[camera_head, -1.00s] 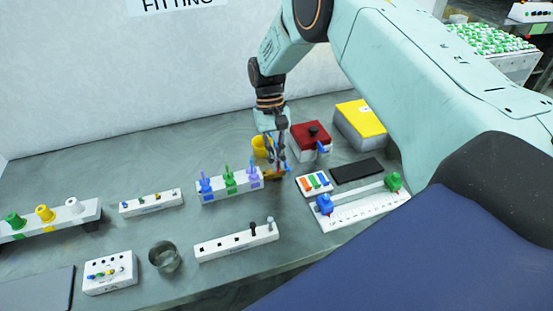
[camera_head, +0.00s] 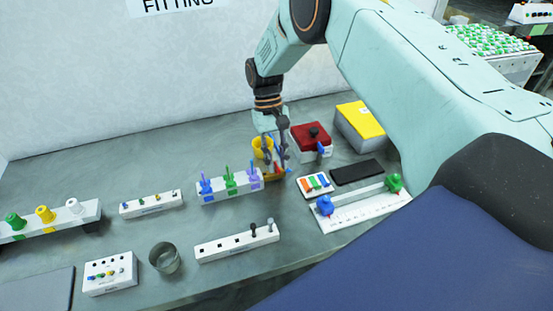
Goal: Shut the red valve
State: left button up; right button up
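My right gripper (camera_head: 276,158) hangs over the bench beside a yellow drum (camera_head: 259,147), which it partly covers. Its two dark fingers look apart. Small red, orange and blue parts (camera_head: 279,167) show at and just below the fingertips. They are too small and too covered to tell which one is the red valve, or whether a finger touches it. A red-topped box (camera_head: 309,133) with a dark knob and a blue lever stands just right of the gripper. My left gripper is not in view.
A white rack (camera_head: 229,185) with blue, green and purple pieces stands close left of the gripper. A colored-switch panel (camera_head: 314,185), a black slab (camera_head: 357,172) and a white slider scale (camera_head: 362,206) lie to the right. A yellow-topped box (camera_head: 360,126) stands behind.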

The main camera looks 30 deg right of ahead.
dwell(0.3)
jog(key=a+v, duration=0.1)
jog(key=v, duration=1.1)
jog(key=shift+d, duration=0.45)
